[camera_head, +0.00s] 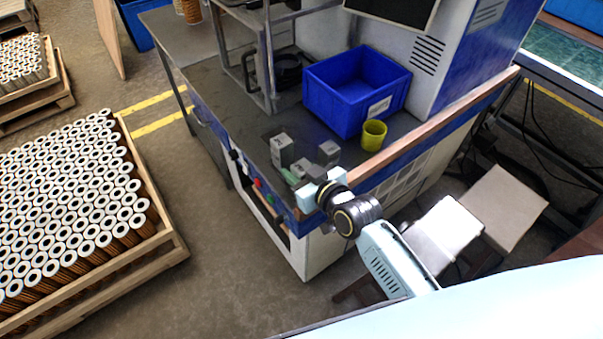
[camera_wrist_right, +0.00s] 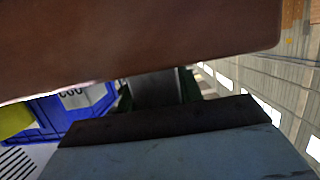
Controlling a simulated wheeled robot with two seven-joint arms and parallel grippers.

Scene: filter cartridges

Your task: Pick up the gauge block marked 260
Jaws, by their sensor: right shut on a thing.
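Several grey gauge blocks stand close together at the near end of the bench: a taller left one (camera_head: 282,150) and a right one (camera_head: 328,153). Their marks are too small to read. A greenish piece (camera_head: 291,178) lies just in front of them. My right gripper (camera_head: 308,184) is low over the bench's near corner, right by these blocks. It is shut on a grey block, which shows partly in the right wrist view (camera_wrist_right: 155,84) between large finger surfaces. The held block's mark is hidden. My left gripper is not in view.
A blue bin (camera_head: 340,108) with a white label and a yellow-green cup (camera_head: 373,134) stand behind the blocks. A metal frame (camera_head: 262,60) rises at the back left. A wooden edge strip (camera_head: 400,146) borders the bench's right side. Trays of cartridges (camera_head: 178,248) stand on the floor left.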

